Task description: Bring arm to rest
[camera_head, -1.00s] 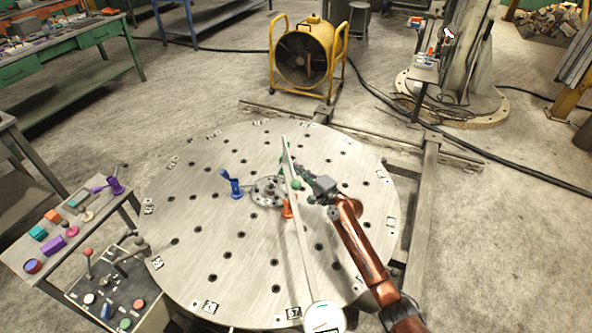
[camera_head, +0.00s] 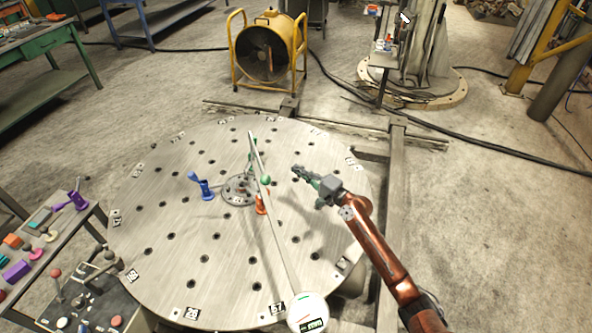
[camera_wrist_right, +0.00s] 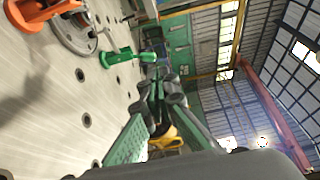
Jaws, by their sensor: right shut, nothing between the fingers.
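My right arm comes in from the lower right of the head view. Its right gripper (camera_head: 299,172) is shut and empty, held above the right part of the round steel table (camera_head: 185,240). In the right wrist view the green fingers of this gripper (camera_wrist_right: 158,100) come together with nothing between them. The gripper is apart from the long thin boom (camera_head: 274,225) and from the orange clamp (camera_head: 262,202), both to its left. My left gripper is not in view.
A blue clamp (camera_head: 201,186) stands left of the table's hub. A green clamp (camera_wrist_right: 120,57) shows in the wrist view. A side table with coloured parts (camera_head: 42,250) and a control box (camera_head: 95,300) stand at the left. A yellow fan (camera_head: 268,50) stands behind.

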